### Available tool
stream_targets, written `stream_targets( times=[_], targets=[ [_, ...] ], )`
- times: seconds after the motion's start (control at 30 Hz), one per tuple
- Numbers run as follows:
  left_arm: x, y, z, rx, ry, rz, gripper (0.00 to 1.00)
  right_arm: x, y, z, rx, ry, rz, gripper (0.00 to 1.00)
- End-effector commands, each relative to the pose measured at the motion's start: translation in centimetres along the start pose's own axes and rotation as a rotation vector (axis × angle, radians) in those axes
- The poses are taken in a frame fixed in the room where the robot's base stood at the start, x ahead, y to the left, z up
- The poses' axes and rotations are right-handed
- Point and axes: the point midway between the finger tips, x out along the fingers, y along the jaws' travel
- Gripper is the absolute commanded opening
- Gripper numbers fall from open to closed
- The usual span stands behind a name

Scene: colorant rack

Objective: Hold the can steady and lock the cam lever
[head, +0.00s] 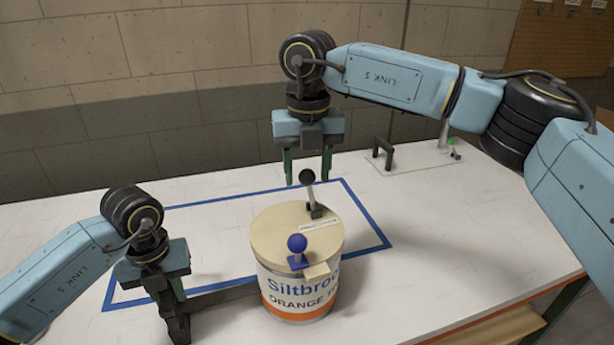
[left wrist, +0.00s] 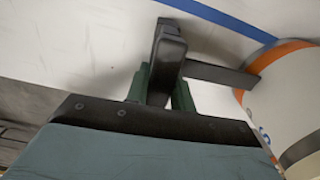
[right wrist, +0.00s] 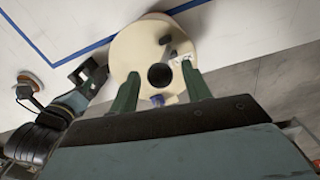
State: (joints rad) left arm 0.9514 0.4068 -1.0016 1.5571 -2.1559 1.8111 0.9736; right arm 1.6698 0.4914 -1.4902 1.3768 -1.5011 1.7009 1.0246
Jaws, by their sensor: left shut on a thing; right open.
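The can (head: 301,285), white with an orange band and a beige lid (head: 275,222), stands upright on the table. The cam lever (head: 313,196) rises from the lid's far side with a black ball knob (head: 307,177). My left gripper (head: 172,296) is shut on the can's dark side handle (head: 222,297), left of the can; the handle also shows between the fingers in the left wrist view (left wrist: 165,62). My right gripper (head: 307,175) is open, fingers down, around or just above the knob. In the right wrist view the knob (right wrist: 160,76) lies between its fingers; contact cannot be told.
A blue knob on a small bracket (head: 297,245) sits at the lid's near edge. Blue tape (head: 365,205) outlines a rectangle on the white table. A clear plate with a black handle (head: 383,153) lies at the back right. The table right of the can is free.

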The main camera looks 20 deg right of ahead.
Motion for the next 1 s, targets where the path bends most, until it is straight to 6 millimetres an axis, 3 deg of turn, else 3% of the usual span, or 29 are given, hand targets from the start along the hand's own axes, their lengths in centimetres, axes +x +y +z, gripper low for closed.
stream_targets(
  times=[0.17,0.47,0.83,1.0],
  targets=[
    [-0.1,0.0,0.0,-0.001,-0.001,0.000,0.00,1.5,-0.1,0.0,0.002,0.000,0.000,0.48],
    [-0.1,0.0,0.0,-0.001,-0.001,0.000,0.00,1.8,0.0,0.0,0.002,-0.001,0.001,0.48],
    [-0.1,0.0,0.0,-0.001,-0.001,0.000,0.00,1.7,0.0,0.0,0.002,-0.001,0.000,0.02],
    [-0.1,0.0,0.0,-0.001,-0.001,0.000,0.00,1.7,0.0,0.0,0.002,-0.001,0.001,0.00]
  ],
)
